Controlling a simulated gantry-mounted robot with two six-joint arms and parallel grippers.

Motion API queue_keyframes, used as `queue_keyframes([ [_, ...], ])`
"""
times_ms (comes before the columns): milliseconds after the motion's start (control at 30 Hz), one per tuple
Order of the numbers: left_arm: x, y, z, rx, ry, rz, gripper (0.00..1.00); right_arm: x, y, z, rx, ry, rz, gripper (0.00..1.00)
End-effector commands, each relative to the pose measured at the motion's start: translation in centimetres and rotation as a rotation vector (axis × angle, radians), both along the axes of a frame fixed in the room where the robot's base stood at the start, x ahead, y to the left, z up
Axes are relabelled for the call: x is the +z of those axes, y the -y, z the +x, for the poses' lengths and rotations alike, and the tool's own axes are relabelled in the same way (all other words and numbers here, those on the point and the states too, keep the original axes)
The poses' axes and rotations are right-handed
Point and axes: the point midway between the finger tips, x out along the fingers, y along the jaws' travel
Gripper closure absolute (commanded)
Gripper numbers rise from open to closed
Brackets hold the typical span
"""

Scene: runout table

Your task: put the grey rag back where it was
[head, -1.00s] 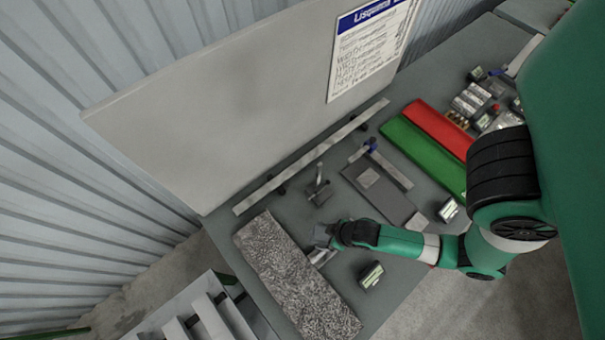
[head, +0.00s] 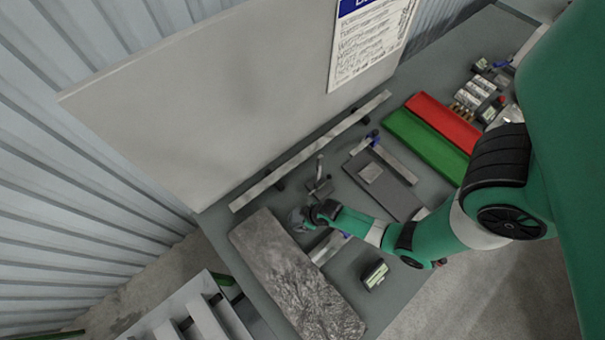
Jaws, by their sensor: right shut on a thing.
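My right gripper (head: 308,214) is over the inner right edge of a long grey slab, at its far half. It is shut on a small grey piece (head: 296,220) that looks like the grey rag, mostly hidden by the fingers. I cannot tell whether the rag touches the slab or hangs just above it. The slab (head: 290,275) lies at the near left of the table, its top mottled grey. My left gripper is not in view.
A silver bar (head: 327,248) lies by the slab's right edge, below my gripper. A small dark stand (head: 319,187) is just behind it. A small box (head: 374,275), a grey plate (head: 385,185), and green (head: 425,145) and red (head: 443,122) mats lie rightward. A long rail (head: 310,150) runs behind.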

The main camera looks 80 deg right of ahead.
Motion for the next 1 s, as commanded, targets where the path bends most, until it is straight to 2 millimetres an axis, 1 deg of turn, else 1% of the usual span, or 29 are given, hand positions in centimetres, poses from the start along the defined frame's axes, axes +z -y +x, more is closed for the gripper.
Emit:
queue_keyframes([
  [133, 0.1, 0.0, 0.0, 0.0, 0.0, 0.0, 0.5, 0.1, 0.0, 0.0, 0.0, 0.0, 0.0, 0.66],
  [233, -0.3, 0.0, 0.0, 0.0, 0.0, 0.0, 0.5, -0.3, 0.0, 0.0, 0.0, 0.0, 0.0, 0.66],
  [267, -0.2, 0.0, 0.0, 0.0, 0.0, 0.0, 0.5, -0.2, 0.0, 0.0, 0.0, 0.0, 0.0, 0.1],
  [300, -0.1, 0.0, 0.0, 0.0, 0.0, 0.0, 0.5, -0.1, 0.0, 0.0, 0.0, 0.0, 0.0, 0.03],
  [333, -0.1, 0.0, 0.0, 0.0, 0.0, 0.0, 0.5, -0.1, 0.0, 0.0, 0.0, 0.0, 0.0, 0.0],
  [533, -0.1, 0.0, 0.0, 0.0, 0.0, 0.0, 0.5, -0.1, 0.0, 0.0, 0.0, 0.0, 0.0, 0.0],
  [667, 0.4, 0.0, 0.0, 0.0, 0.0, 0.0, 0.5, 0.7, -0.1, -0.2, 0.0, 0.0, 0.0, 0.0],
  [767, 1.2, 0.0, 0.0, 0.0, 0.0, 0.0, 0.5, 2.2, -0.2, -0.7, 0.0, 0.001, 0.0, 0.0],
  [933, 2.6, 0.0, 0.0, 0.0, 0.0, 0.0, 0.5, 6.2, -0.7, -2.3, 0.0, 0.002, -0.001, 0.0],
  [1000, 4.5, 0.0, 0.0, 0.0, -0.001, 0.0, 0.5, 8.4, -0.9, -3.0, 0.001, -0.001, 0.0, 0.0],
])
